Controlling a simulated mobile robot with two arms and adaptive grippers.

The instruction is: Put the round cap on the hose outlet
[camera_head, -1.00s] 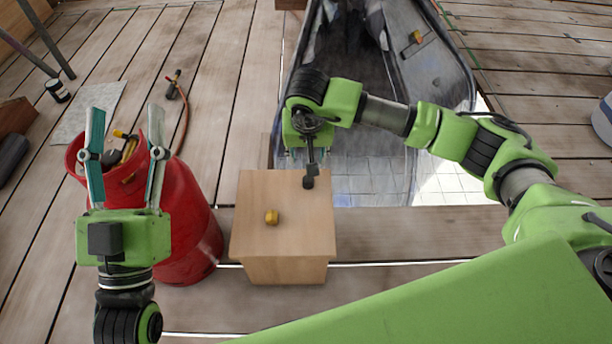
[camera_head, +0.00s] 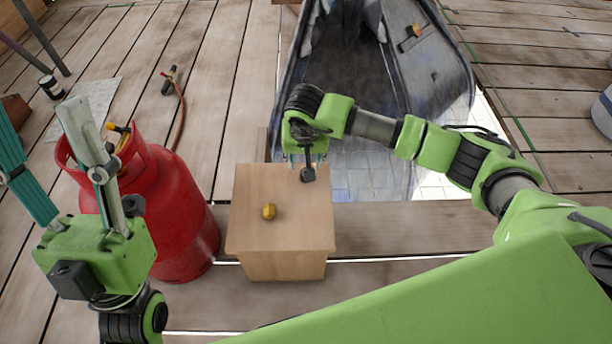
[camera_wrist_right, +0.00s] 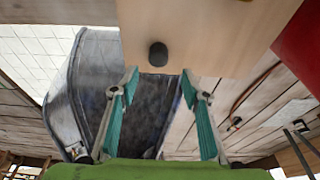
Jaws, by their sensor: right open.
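A small yellow brass-coloured piece (camera_head: 269,212) sits on the wooden box (camera_head: 250,240). A small dark rounded piece (camera_head: 308,175) is at the box's far right edge; it also shows in the wrist view (camera_wrist_right: 158,54). Which is the round cap I cannot tell. My right gripper (camera_head: 308,160) is open beside the dark piece; in the wrist view its fingers (camera_wrist_right: 160,78) are apart, empty, and short of it. The red cylinder (camera_head: 175,215) has a brass valve (camera_head: 118,128) at its top, partly behind my left gripper (camera_head: 40,115), which is open and empty. The hose outlet is not clearly identifiable.
A reddish hose (camera_head: 182,120) runs behind the cylinder to a torch-like handle (camera_head: 170,80). A large grey open bag-like object (camera_head: 440,75) lies beyond the box. The plank floor has gaps.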

